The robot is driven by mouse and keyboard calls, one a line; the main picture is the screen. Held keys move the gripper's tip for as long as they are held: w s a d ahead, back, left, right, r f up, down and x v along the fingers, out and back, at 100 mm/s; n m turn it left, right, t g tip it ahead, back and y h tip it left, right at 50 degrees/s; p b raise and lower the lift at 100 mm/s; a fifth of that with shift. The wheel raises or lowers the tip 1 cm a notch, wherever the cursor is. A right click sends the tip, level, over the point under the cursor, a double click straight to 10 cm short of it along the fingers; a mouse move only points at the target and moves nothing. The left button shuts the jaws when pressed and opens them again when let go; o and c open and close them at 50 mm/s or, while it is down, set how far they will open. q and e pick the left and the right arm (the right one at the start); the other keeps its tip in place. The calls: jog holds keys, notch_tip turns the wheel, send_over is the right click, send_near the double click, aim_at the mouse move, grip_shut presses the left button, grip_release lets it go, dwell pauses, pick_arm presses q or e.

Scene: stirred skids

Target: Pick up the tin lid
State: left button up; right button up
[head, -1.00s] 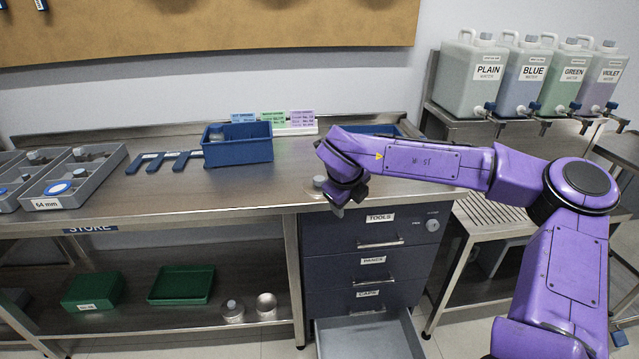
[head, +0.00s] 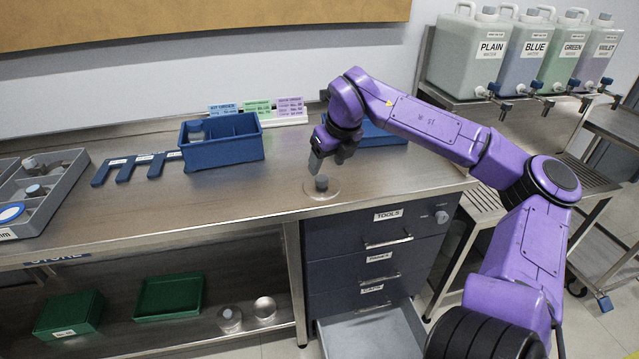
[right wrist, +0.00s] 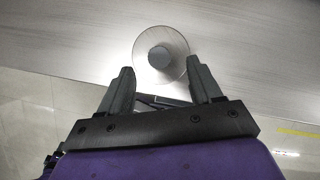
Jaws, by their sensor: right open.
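The tin lid (head: 321,188) is a round, clear-looking disc with a dark grey knob in its middle. It lies on the steel worktop near the front edge, above the drawer unit. It also shows in the right wrist view (right wrist: 160,54), just beyond the fingertips. My right gripper (head: 329,160) is open and empty, just above and behind the knob in the head view. In the right wrist view its two fingers (right wrist: 161,78) stand apart, with the lid between and ahead of them. My left gripper is not in view.
A blue divided bin (head: 222,143) and coloured cards stand at the back. Another blue bin (head: 383,134) sits behind my right arm. A grey tray (head: 60,185) is at the left. The bottom drawer (head: 372,335) is open.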

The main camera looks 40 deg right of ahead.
aim_at(322, 179)
jog(key=x, duration=0.5)
jog(key=shift+s+a+f, duration=0.15)
jog(key=shift+s+f, duration=0.15)
jog(key=shift+s, duration=0.05)
grip_shut()
jog(key=shift+r, duration=0.1)
